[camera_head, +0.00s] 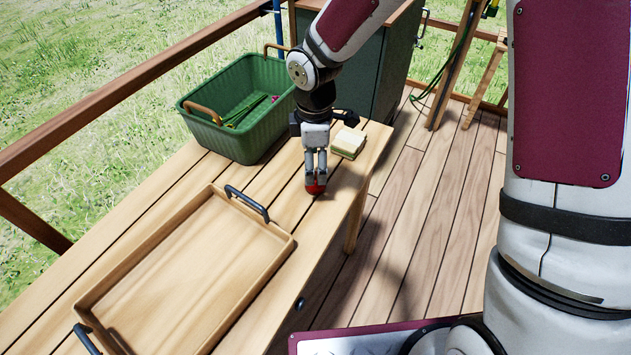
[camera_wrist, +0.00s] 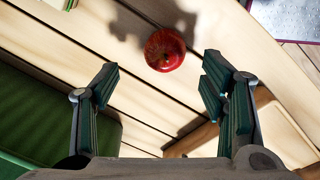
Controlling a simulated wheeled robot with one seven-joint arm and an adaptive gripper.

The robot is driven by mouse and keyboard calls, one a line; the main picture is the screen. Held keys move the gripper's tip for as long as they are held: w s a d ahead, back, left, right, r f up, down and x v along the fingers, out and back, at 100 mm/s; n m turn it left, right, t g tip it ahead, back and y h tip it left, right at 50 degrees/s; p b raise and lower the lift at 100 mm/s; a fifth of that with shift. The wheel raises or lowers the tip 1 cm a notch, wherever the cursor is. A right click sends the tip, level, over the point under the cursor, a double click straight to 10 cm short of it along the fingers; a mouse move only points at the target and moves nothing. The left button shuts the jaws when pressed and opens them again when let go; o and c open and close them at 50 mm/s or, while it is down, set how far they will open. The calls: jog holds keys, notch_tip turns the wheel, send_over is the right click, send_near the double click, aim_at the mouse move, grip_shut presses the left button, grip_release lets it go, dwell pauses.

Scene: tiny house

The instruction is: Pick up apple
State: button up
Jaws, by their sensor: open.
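A red apple (camera_head: 316,188) sits on the wooden table, partly hidden by my gripper in the head view. In the wrist view the whole apple (camera_wrist: 165,49) shows, with its stem side visible, beyond the fingertips and roughly centred between them. My gripper (camera_head: 316,178) points down at the apple in the head view. In the wrist view my gripper (camera_wrist: 158,85) has its two fingers spread wide, with nothing between them. I cannot tell from the head view whether a fingertip touches the apple.
A sandwich-like block (camera_head: 348,143) lies on the table just right of my gripper. A green basket (camera_head: 220,138) with wooden handles stands behind to the left. A wooden tray (camera_head: 283,250) with dark handles lies at the front left. The table (camera_head: 335,215) ends close on the right.

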jog(key=shift+s+d+f+b, duration=0.1)
jog(key=shift+f+b, duration=0.3)
jog(key=shift+f, duration=2.6)
jog(key=c, duration=1.3)
